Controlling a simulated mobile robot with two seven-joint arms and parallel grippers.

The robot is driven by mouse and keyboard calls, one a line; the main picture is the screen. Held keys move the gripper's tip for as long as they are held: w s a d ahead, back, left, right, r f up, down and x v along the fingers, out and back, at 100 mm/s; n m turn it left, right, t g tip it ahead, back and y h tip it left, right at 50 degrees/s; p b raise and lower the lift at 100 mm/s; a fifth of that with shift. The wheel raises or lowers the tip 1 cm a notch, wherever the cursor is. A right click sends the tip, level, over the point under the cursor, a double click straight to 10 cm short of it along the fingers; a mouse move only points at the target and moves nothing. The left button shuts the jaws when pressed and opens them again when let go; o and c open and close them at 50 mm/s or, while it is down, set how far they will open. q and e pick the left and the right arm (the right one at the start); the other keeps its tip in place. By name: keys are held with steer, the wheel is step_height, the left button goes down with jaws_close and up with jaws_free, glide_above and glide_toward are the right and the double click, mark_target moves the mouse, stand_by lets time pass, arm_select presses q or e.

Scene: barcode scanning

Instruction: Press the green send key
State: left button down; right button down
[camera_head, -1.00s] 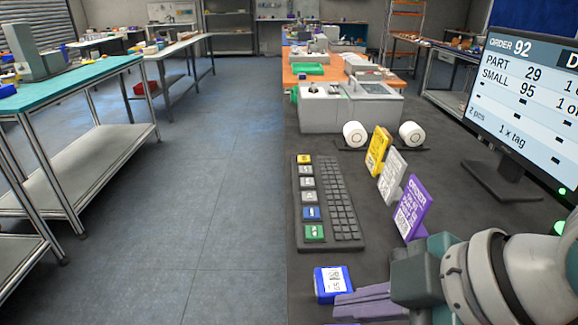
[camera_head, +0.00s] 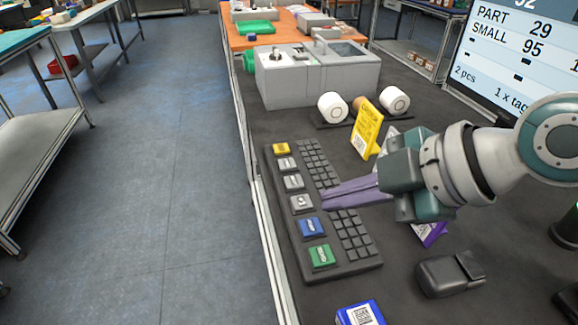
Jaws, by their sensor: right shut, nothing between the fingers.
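The green key (camera_head: 321,256) is the nearest of the large coloured keys on the dark keyboard (camera_head: 345,262), which lies on the black table. A blue key (camera_head: 311,227) sits just beyond it, then several white or grey keys and a yellow key (camera_head: 281,149) at the far end. My right gripper (camera_head: 326,201) comes in from the right with its purple fingers shut and empty. The fingertips are over the keyboard, near a grey key (camera_head: 301,204), beyond the green key and apart from it. Whether they touch the keyboard I cannot tell. My left gripper is not in view.
A yellow card (camera_head: 366,128) stands beyond my right gripper; a purple card (camera_head: 430,233) is partly hidden below it. A blue box (camera_head: 361,314) lies at the near edge, and a dark scanner-like device (camera_head: 450,274) lies to the right. White rolls (camera_head: 332,107) and a grey machine (camera_head: 318,75) stand behind.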

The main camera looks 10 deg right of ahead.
steer(key=b, duration=0.8)
glide_above(330, 257)
step_height(330, 257, down, 8)
steer(key=shift+f, duration=0.4)
stand_by(1.1)
steer(key=shift+f+b, duration=0.45)
stand_by(0.4)
